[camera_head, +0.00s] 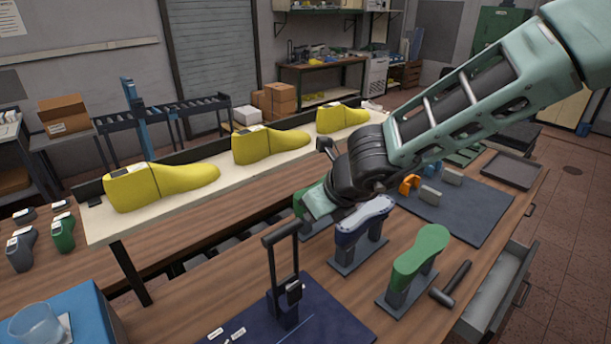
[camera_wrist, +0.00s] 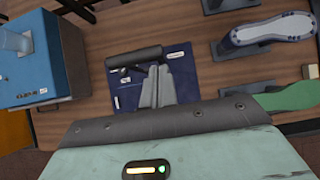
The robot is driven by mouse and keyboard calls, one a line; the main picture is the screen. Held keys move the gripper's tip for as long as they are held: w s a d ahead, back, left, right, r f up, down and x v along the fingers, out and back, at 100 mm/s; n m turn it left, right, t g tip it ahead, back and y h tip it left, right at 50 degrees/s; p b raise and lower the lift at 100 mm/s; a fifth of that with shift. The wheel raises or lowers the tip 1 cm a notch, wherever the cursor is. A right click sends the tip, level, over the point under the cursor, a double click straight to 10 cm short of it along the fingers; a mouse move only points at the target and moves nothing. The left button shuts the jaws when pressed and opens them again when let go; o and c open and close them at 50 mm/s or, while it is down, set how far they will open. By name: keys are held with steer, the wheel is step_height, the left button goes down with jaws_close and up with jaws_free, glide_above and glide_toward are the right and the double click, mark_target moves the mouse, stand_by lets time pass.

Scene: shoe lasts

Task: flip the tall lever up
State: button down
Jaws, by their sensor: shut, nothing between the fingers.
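The tall lever (camera_head: 285,262) is a black frame with a thick crossbar handle on top. It stands roughly upright from a small dark base on a navy mat (camera_head: 335,320). In the wrist view the dark crossbar handle (camera_wrist: 135,57) lies above the mat, just past my fingertips. My gripper (camera_wrist: 159,72) is shut and empty, its grey fingers together near the right end of the handle. I cannot tell whether they touch it.
Right of the lever stand a white-and-blue shoe last (camera_head: 364,222) and a green last (camera_head: 420,257) on stands. A hammer (camera_head: 452,284) lies by an open drawer. A blue box (camera_head: 85,310) with a glass (camera_head: 38,325) is at left. Yellow lasts (camera_head: 160,186) line a shelf behind.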

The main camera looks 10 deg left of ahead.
steer(key=r, duration=0.1)
steer(key=w+a+r, duration=0.1)
steer(key=r, duration=0.1)
steer(key=w+a+r, duration=0.1)
steer(key=r, duration=0.1)
steer(key=shift+a, duration=0.2)
steer(key=s+d+f+n+g+y+b, duration=0.1)
steer(key=s+d+f+n+b, duration=0.3)
steer(key=s+n+b, duration=0.5)
steer(key=s+d+f+n+g+y+b, duration=0.1)
steer(key=s+f+n+b, duration=0.5)
steer(key=n, duration=0.6)
steer(key=s+d+f+n+g+h+b, duration=0.1)
steer(key=s+d+f+n+h+b, duration=0.2)
steer(key=d, duration=0.8)
steer(key=s+d+f+n+g+h+b, duration=0.1)
steer(key=s+d+f+n+h+b, duration=0.2)
steer(key=s+d+f+n, duration=0.4)
steer(key=s+d+n+h, duration=0.1)
steer(key=s+d, duration=0.2)
steer(key=shift+d+f+n, duration=0.2)
steer(key=shift+d+n, duration=0.2)
